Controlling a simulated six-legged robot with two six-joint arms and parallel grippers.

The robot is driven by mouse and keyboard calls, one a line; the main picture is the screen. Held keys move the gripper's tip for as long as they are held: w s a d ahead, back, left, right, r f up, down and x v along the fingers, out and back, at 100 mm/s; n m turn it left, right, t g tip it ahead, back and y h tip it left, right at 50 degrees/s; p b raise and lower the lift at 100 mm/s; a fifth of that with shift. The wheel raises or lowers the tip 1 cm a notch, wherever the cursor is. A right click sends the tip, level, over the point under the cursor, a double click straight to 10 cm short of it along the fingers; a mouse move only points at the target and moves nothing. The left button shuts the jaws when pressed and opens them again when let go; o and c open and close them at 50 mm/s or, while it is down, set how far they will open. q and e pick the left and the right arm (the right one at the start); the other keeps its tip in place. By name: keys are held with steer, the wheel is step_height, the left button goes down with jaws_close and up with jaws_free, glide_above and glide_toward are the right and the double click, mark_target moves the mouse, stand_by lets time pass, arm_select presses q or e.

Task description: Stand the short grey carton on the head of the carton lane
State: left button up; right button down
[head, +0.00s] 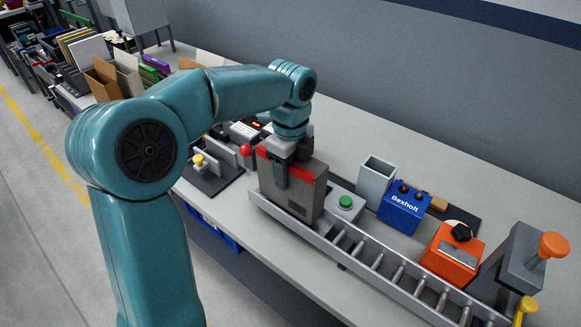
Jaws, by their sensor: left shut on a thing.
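The lane is a grey roller track between low rails, running toward the lower right. My left gripper (284,172) comes down from above and is shut on the carton's top, with one finger visible over its near face. The carton's lower edge is at the lane's rail; whether its base touches the rollers is hidden. My right gripper is out of view.
Behind the lane are a green-button box (345,203), a grey open bin (375,182), a blue Bexholt box (403,208) and an orange device (451,252). A grey post with an orange knob (553,245) stands at the right. A red-knobbed fixture (246,150) is close left of the carton.

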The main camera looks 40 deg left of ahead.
arm_select(q)
steer(key=shift+f+b, duration=0.6)
steer(key=shift+f, duration=0.45)
steer(key=o, duration=1.4)
steer(key=shift+r, duration=0.2)
step_height(320, 180, up, 8)
steer(key=p, duration=0.7)
steer(key=shift+p, duration=0.35)
steer(key=shift+f, duration=0.1)
